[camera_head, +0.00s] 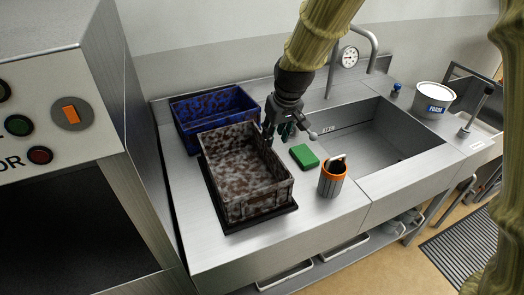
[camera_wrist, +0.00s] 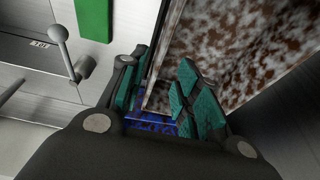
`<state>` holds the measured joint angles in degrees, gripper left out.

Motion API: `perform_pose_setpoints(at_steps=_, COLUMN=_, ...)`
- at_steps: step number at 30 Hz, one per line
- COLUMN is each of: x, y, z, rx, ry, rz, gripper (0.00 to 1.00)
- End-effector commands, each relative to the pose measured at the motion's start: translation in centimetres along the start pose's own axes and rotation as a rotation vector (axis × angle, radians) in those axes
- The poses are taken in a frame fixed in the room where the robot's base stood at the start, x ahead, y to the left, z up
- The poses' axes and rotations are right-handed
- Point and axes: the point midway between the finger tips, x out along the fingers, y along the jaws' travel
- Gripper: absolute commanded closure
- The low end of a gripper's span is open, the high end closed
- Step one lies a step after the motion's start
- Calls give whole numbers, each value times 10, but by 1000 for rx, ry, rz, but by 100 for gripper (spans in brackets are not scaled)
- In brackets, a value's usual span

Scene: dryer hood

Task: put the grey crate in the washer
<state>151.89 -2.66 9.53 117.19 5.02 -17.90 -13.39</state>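The grey crate (camera_head: 250,180), blotched with brown, stands upright on a black tray (camera_head: 262,221) on the steel counter. My gripper (camera_head: 277,134) is at the crate's right wall, near its far end. In the wrist view, the open fingers (camera_wrist: 158,95) straddle the crate wall, with the stained crate inside (camera_wrist: 255,50) on the right. A gap shows between the fingers, and I cannot tell whether either pad touches the wall. A steel machine with a dark front (camera_head: 75,225) stands at the left, probably the washer; its inside is too dark to make out.
A blue crate (camera_head: 212,111) stands just behind the grey one. A green sponge (camera_head: 304,156) and an orange-rimmed cup (camera_head: 333,179) are to its right. Beyond lie the sink (camera_head: 375,150), a faucet and a white foam tub (camera_head: 434,97). The counter's front left is clear.

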Motion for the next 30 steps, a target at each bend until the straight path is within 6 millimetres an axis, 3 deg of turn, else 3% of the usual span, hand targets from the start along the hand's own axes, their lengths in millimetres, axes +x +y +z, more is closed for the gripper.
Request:
perform_pose_setpoints(at_steps=12, x=22, y=-3, z=9, rx=0, ry=-2, rz=20, gripper=68)
perform_pose_setpoints(at_steps=22, x=60, y=-4, z=8, rx=0, ry=-2, rz=19, gripper=68)
perform_pose_setpoints(at_steps=30, x=70, y=-3, z=7, rx=0, ry=0, rz=20, gripper=68)
